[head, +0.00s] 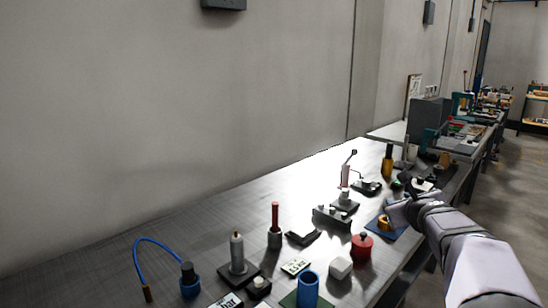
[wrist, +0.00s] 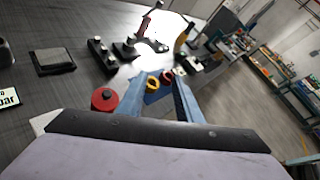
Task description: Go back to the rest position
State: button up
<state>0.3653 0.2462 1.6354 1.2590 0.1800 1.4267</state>
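My gripper (head: 397,212) is over the right part of the workbench (head: 190,220), with my arm reaching in from the lower right. In the wrist view its two blue fingers (wrist: 160,84) are spread apart with nothing gripped. A yellow ring-shaped part (wrist: 153,85) on a blue mat (wrist: 152,98) shows between the fingers, beyond them. In the head view the yellow part (head: 383,222) and the blue mat (head: 386,233) are just below and left of the gripper, which partly hides them.
A red lidded pot (head: 361,247), a white block (head: 340,268) and a blue cup (head: 307,289) stand left of the gripper. A dark block with knobs (head: 332,217) and a tall yellow-and-black bottle (head: 387,162) stand farther back. The wall (head: 180,100) runs behind the bench.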

jog(key=s+d+f+g+h, duration=0.25)
jog(key=s+d+f, duration=0.4)
jog(key=d, duration=0.35)
jog(key=s+a+f+n+g+y+b, duration=0.25)
jog(key=a+f+n, duration=0.3)
jog(key=f, duration=0.55)
jog(key=s+a+f+n+g+y+b, duration=0.1)
jog(key=s+a+f+n+b, duration=0.15)
jog(key=a+f+n, duration=0.65)
jog(key=s+a+f+n+g+y+b, duration=0.1)
jog(key=s+a+f+n+g+b, duration=0.2)
jog(key=s+f, duration=0.45)
jog(key=s+a+f+n+g+y+b, duration=0.1)
jog(key=s+a+f+n+g+b, duration=0.3)
jog(key=f, duration=0.7)
jog(key=s+a+r+n+p, duration=0.1)
jog(key=s+a+r+n, duration=0.25)
jog(key=s+n, duration=0.35)
jog(key=s+a+r+n+p, duration=0.1)
jog(key=s+a+r+n, duration=0.3)
jog(key=s, duration=0.5)
notch_tip(320, 180, up, 29)
jog(key=n+p, duration=0.1)
jog(key=p, duration=2.9)
jog(key=shift+r+g+h, duration=0.2)
jog(key=shift+g+h, duration=0.1)
